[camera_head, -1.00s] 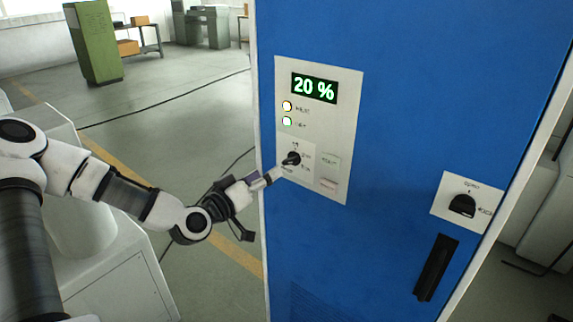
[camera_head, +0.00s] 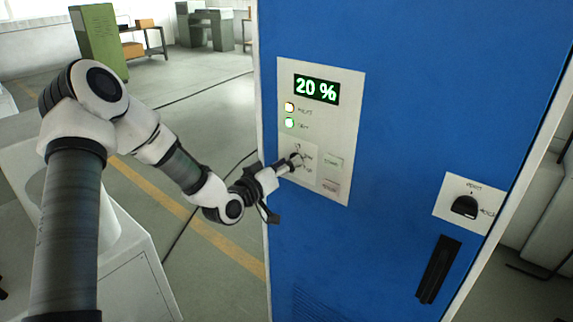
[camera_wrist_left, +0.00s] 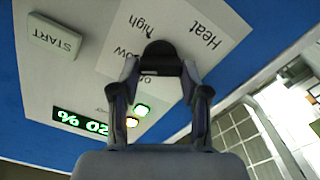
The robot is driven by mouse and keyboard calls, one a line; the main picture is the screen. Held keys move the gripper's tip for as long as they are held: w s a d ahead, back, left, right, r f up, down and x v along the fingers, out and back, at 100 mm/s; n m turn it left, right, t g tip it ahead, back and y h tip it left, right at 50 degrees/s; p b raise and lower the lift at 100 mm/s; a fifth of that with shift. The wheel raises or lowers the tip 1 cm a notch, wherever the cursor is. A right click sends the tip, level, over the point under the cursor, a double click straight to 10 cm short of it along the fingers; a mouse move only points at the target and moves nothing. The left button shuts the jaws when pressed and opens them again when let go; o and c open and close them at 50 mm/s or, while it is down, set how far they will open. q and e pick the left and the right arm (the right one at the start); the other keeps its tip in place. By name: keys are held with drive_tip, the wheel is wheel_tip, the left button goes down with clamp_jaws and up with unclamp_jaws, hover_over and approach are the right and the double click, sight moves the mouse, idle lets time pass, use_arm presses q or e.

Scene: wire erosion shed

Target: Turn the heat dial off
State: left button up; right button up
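The heat dial (camera_wrist_left: 160,56) is a black knob on a white plate marked Heat, high, low and off on the blue cabinet. In the head view, my left gripper (camera_head: 288,164) reaches the dial (camera_head: 295,159) from the left and covers part of it. In the left wrist view, my left gripper's fingers (camera_wrist_left: 160,76) stand on either side of the knob and appear to touch it. I cannot make out which mark the knob points at. My right gripper is out of view.
The display (camera_head: 317,89) reads 20 %. Two small lamps (camera_head: 290,115) glow below it. A START button (camera_wrist_left: 54,36) sits beside the dial plate. A second black knob (camera_head: 465,206) and a black handle (camera_head: 438,269) are farther right on the cabinet (camera_head: 390,130).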

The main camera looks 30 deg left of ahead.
use_arm(q)
drive_tip(key=shift+f, duration=0.1)
idle(0.3)
drive_tip(key=shift+a+f+n+b, duration=0.1)
drive_tip(key=shift+n+b, duration=4.45)
drive_tip(key=shift+n, duration=1.45)
drive_tip(key=o, duration=1.1)
drive_tip(key=shift+w, duration=0.1)
drive_tip(key=shift+o, duration=0.2)
